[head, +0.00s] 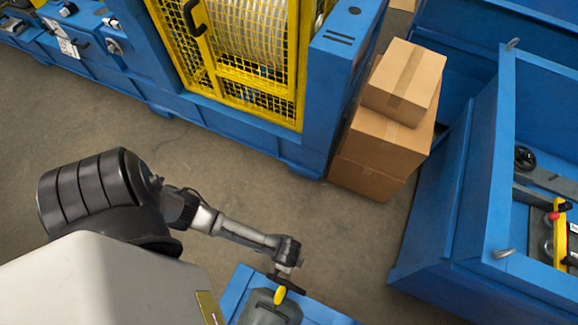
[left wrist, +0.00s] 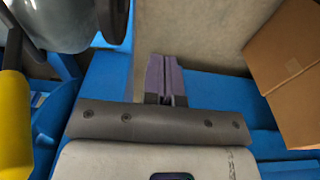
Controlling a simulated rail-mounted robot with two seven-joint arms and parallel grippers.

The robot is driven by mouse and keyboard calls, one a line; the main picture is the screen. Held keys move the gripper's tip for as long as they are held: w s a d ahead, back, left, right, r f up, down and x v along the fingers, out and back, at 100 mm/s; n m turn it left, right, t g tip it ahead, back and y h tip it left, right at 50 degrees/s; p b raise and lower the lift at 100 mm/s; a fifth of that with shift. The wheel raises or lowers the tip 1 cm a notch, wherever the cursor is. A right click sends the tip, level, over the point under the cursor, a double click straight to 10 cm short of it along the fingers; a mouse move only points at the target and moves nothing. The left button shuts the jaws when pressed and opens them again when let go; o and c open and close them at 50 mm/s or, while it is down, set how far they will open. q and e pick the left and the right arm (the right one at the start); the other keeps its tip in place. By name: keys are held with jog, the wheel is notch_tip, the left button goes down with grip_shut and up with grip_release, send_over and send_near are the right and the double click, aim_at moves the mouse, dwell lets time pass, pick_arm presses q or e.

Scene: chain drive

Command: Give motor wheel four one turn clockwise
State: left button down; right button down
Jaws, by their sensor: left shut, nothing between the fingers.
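My left gripper (head: 287,272) is at the lower middle of the head view, at the end of my arm, over a blue base (head: 236,290). In the left wrist view its two fingers (left wrist: 166,80) are together and empty. A grey rounded motor-like body (head: 268,309) sits on the base beside and below the gripper, with a yellow part (head: 280,295) in front of it. In the left wrist view a grey body (left wrist: 55,22) with a dark disc edge (left wrist: 114,18) is at upper left, apart from the fingers. No number is readable, so I cannot tell which wheel is four.
Cardboard boxes (head: 385,140) stand beside the yellow-framed mesh guard (head: 240,95). A blue open bin or frame (head: 450,230) with a wheel and a yellow part is at right. Blue machinery (head: 60,45) lines the upper left. Bare floor lies between.

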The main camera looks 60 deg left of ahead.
pick_arm(q)
notch_tip(320, 180, down, 8)
jog(key=s+a+b, duration=0.1)
jog(key=b, duration=0.2)
jog(key=shift+s+a, duration=0.15)
jog(key=shift+a, duration=0.2)
jog(key=shift+f, duration=0.15)
